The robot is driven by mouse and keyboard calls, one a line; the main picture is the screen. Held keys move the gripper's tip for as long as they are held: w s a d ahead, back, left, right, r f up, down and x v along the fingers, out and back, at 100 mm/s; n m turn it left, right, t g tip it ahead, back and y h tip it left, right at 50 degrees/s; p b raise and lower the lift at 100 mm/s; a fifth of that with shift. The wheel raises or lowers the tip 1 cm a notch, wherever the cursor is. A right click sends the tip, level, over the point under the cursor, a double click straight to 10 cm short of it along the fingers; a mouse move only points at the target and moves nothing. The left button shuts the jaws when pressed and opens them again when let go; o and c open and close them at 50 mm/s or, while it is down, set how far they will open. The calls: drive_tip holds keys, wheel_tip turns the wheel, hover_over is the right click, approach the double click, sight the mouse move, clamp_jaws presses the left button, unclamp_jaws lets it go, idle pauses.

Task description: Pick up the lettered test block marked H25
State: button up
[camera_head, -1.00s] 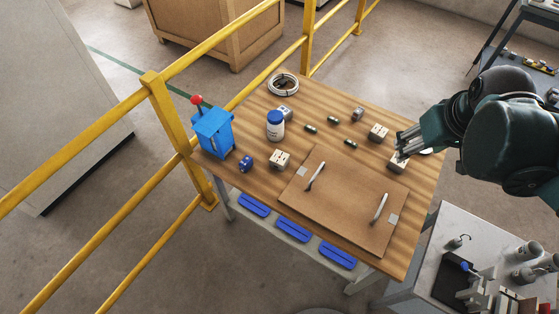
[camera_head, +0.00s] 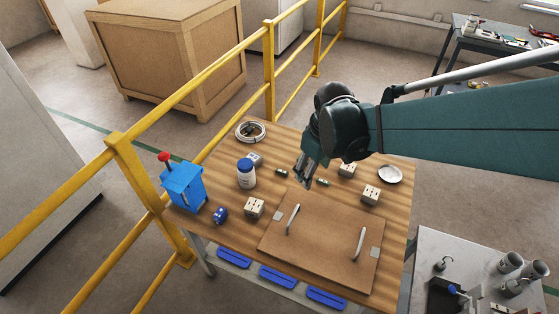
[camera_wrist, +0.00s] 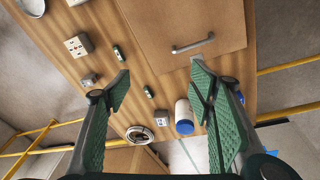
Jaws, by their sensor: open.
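Several small test blocks lie on the wooden table; their markings are too small to read, so I cannot tell which is H25. In the head view, pale blocks stand at the front left (camera_head: 254,208), right of my gripper (camera_head: 346,170) and farther right (camera_head: 371,195). A greyer block (camera_head: 256,159) is behind the white bottle. The wrist view shows a pale block (camera_wrist: 78,45), a small grey block (camera_wrist: 88,80) and another grey block (camera_wrist: 161,118). My gripper (camera_head: 304,182) is open and empty above the table's middle, with its fingers (camera_wrist: 161,72) spread.
A brown board with two handles (camera_head: 335,262) covers the front. Green cylinders (camera_head: 281,173), a blue-lidded bottle (camera_head: 246,175), a blue device with a red knob (camera_head: 183,188), a cable coil (camera_head: 250,132) and a dish (camera_head: 389,174) stand around. A yellow railing (camera_head: 130,155) runs along the left.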

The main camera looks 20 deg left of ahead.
drive_tip(key=s+a+f+n+g, duration=0.1)
drive_tip(key=s+a+f+n, duration=0.15)
drive_tip(key=a+f, duration=0.7)
drive_tip(key=n+h, duration=0.1)
drive_tip(key=n, duration=0.2)
hover_over(254, 205)
drive_tip(key=shift+g, duration=0.4)
wheel_tip(254, 205, down, 6)
drive_tip(key=shift+w+a+f, duration=0.1)
drive_tip(key=shift+w, duration=0.05)
drive_tip(key=shift+f+b, duration=0.35)
drive_tip(key=shift+f, duration=0.95)
drive_tip(key=shift+f+b, duration=0.9)
drive_tip(key=shift+f, duration=1.75)
